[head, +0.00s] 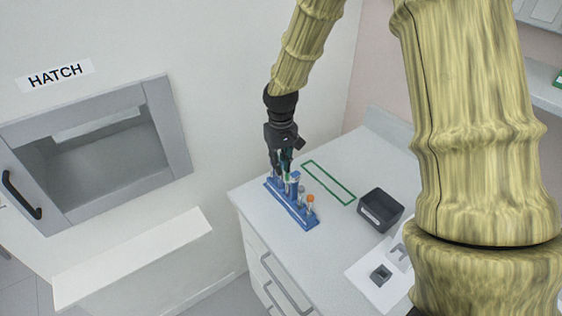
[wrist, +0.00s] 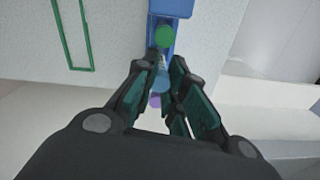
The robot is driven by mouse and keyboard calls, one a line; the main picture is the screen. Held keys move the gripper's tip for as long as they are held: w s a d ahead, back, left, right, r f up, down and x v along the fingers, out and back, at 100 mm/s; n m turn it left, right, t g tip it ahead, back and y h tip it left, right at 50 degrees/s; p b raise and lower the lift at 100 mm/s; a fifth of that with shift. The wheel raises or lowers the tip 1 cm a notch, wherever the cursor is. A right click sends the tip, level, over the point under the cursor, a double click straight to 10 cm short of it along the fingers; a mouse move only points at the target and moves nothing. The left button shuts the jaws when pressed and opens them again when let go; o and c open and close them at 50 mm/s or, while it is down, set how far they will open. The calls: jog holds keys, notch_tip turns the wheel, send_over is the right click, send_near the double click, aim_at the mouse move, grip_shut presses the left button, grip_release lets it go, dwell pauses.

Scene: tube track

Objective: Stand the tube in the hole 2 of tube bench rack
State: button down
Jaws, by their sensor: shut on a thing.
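The blue tube bench rack (head: 300,214) stands along the bench's left edge, and its end shows at the top of the wrist view (wrist: 170,8). My gripper (head: 281,168) points down over the rack's far end and is shut on a tube. In the wrist view, a bluish piece (wrist: 161,76) and a purple round piece (wrist: 155,99) show between the fingers. I cannot tell which belongs to the held tube. A green round cap (wrist: 163,36) shows just beyond the fingertips. The fingers hide the tube's lower end and the hole under it.
An orange-capped tube (head: 310,199) and a grey-capped tube (head: 301,189) stand in the rack's near part. A green outline (head: 329,182) marks the bench beside it. A dark bin (head: 380,209) stands to the right. The wall hatch (head: 100,150) is at left.

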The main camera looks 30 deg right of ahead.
jog(key=shift+f, duration=0.3)
jog(key=c, duration=1.4)
grip_release()
jog(key=shift+r, duration=0.15)
notch_tip(320, 180, up, 12)
jog(key=shift+f, duration=0.15)
